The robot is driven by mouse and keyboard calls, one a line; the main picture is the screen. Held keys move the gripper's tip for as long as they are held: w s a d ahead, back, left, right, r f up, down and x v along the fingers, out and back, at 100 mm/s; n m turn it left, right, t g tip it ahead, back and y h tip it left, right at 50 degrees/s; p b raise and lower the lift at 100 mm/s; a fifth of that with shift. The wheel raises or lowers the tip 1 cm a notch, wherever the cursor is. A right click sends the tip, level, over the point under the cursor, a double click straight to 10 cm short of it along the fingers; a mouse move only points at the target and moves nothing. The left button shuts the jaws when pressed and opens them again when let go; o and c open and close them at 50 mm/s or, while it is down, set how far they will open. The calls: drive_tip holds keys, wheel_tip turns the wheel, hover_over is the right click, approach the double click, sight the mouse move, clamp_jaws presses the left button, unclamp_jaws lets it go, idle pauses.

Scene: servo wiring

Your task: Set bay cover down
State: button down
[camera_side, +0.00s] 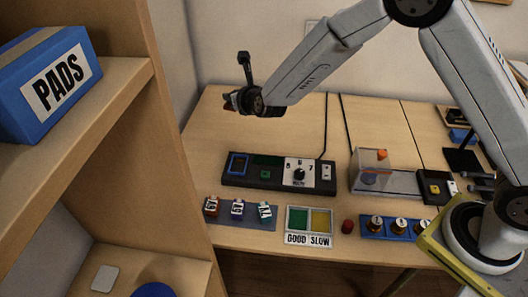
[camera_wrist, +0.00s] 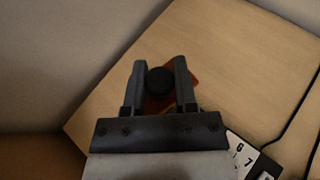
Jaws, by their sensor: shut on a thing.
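My gripper (camera_side: 233,101) is raised above the back left part of the table in the side view. In the wrist view my gripper (camera_wrist: 160,70) has its two dark fingers closed on either side of a round black knob. The knob sits on an orange-red plate (camera_wrist: 191,76), which looks like the bay cover, and it shows partly behind the fingers. In the side view only a small reddish bit of the cover (camera_side: 228,104) shows at the fingertips. The black tester box (camera_side: 270,184) lies on the table below, with a blue-framed bay (camera_side: 238,164) at its left end.
Bare wood (camera_side: 215,134) lies left of and behind the tester. A shelf (camera_side: 117,98) borders the left.

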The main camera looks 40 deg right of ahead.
drive_tip(key=s+d+r+m+h, duration=0.1)
drive_tip(key=s+d+r, duration=0.4)
drive_tip(key=s+d, duration=0.1)
drive_tip(key=s+d+r+m+h, duration=0.1)
drive_tip(key=s+d+r+h, duration=0.1)
drive_tip(key=s+d+r, duration=0.3)
drive_tip(key=shift+s+d+m+g, duration=0.3)
drive_tip(key=shift+s+d+g, duration=0.1)
drive_tip(key=shift+s, duration=1.55)
drive_tip(key=shift+w, duration=0.1)
drive_tip(key=w+d+f+m+g+h, duration=0.4)
drive_tip(key=w+d+f+m+h, duration=0.2)
drive_tip(key=w+d+f, duration=0.35)
drive_tip(key=s+d+f+m+g+h, duration=0.1)
drive_tip(key=s+d+f+m+g, duration=0.1)
drive_tip(key=d+f, duration=0.3)
drive_tip(key=s+d+f+m+g+h, duration=0.2)
drive_tip(key=d+f+m+g, duration=0.2)
drive_tip(key=f, duration=1)
drive_tip(key=shift+s+d+m+g, duration=0.3)
drive_tip(key=shift+s+d+m, duration=0.1)
drive_tip(key=shift+d, duration=0.85)
